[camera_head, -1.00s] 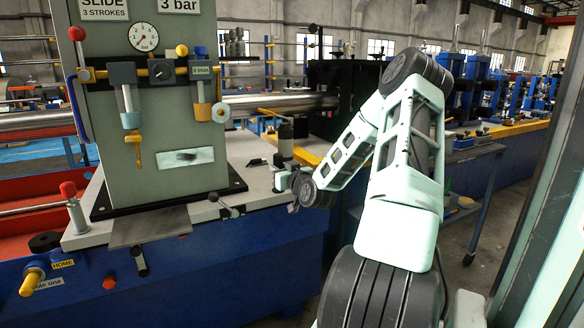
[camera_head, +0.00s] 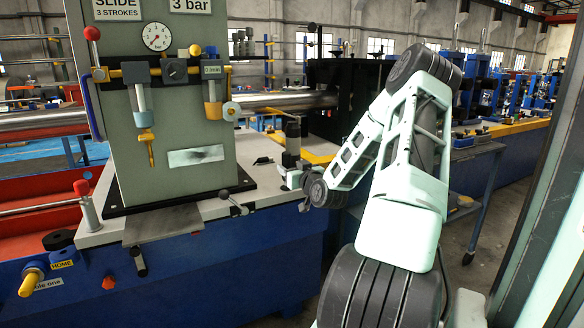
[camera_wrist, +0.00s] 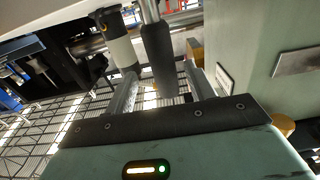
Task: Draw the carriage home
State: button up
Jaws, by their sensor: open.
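The grey-green panel (camera_head: 187,120) stands on the pale bench with a "SLIDE 3 STROKES" plate (camera_head: 117,9) and a pressure gauge (camera_head: 157,36). A yellow knob (camera_head: 31,281) beside a "HOME" label (camera_head: 62,265) is at the lower left. I cannot tell which part is the carriage. My gripper (camera_wrist: 160,88) is open, its fingers spread. A dark grip on a bright rod (camera_wrist: 160,58) appears between or beyond the fingers; no contact is clear. In the head view my gripper (camera_head: 304,190) is at the bench's right edge, its fingertips mostly hidden, by a dark-topped cylinder (camera_head: 292,140).
A red-knobbed lever (camera_head: 88,206) stands at the bench's left. A small ball-ended lever (camera_head: 234,203) sticks out at the front. A shiny tube (camera_head: 280,104) runs behind the panel. The blue bench front (camera_head: 220,270) is close to my arm. Floor shows at the right.

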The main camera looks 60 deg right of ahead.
jog(key=shift+v, duration=2.95)
jog(key=p+v, duration=1.5)
jog(key=v, duration=0.2)
jog(key=shift+s, duration=0.15)
